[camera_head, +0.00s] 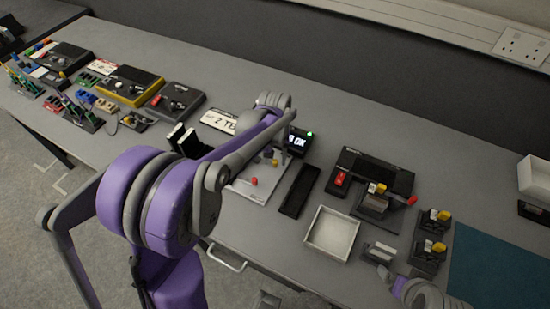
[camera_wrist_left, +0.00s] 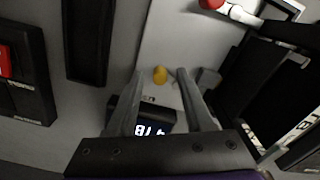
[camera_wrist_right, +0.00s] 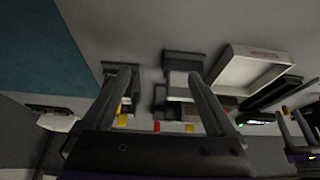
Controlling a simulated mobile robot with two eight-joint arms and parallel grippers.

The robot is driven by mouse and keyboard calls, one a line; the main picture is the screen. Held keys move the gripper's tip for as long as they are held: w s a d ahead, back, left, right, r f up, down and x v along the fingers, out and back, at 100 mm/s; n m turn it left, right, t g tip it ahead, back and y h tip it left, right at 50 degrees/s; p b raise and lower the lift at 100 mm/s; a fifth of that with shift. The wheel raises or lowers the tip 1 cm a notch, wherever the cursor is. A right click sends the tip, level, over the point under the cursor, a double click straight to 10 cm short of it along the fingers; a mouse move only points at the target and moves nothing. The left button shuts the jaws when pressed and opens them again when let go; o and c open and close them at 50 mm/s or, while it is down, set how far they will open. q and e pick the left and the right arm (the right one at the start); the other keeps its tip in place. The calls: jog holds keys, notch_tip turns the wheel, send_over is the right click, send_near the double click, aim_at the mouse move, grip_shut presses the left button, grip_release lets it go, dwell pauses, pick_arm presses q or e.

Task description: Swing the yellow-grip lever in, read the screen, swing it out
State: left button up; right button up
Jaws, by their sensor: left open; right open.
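The yellow grip (camera_head: 276,162) stands on a white plate (camera_head: 246,189) with a red knob (camera_head: 254,181). In the left wrist view the yellow grip (camera_wrist_left: 160,75) shows between the fingertips of my left gripper (camera_wrist_left: 160,72), which is open with gaps on both sides; I cannot tell its height against the fingers. The red knob (camera_wrist_left: 210,3) is at the top edge there. A small dark screen (camera_head: 298,141) with lit white characters and a green light stands behind the plate; the gripper partly hides it. My right gripper (camera_wrist_right: 160,78) is open and empty near the front edge.
A black slotted bar (camera_head: 299,191), a white open tray (camera_head: 332,232) and a black unit with a red switch (camera_head: 374,175) stand right of the plate. Black stands with yellow parts (camera_head: 431,240) are farther right, beside a teal mat (camera_head: 502,270). Several devices fill the left end.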

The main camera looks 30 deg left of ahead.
pick_arm(q)
grip_shut()
pick_arm(e)
jog(key=shift+f, duration=0.1)
dwell(0.3)
pick_arm(q)
jog(key=shift+s+a+m+b, duration=0.15)
jog(key=shift+s+m+b, duration=0.05)
jog(key=shift+m, duration=0.55)
jog(key=shift+s+a+m+b, duration=0.1)
jog(key=shift+s+m+b, duration=0.05)
jog(key=shift+m, duration=0.6)
pick_arm(e)
jog(key=shift+s+f, duration=0.1)
jog(key=shift+f, duration=0.2)
pick_arm(q)
grip_release()
notch_tip(320, 180, up, 11)
jog(key=shift+p, duration=0.4)
pick_arm(e)
jog(key=shift+r, duration=0.45)
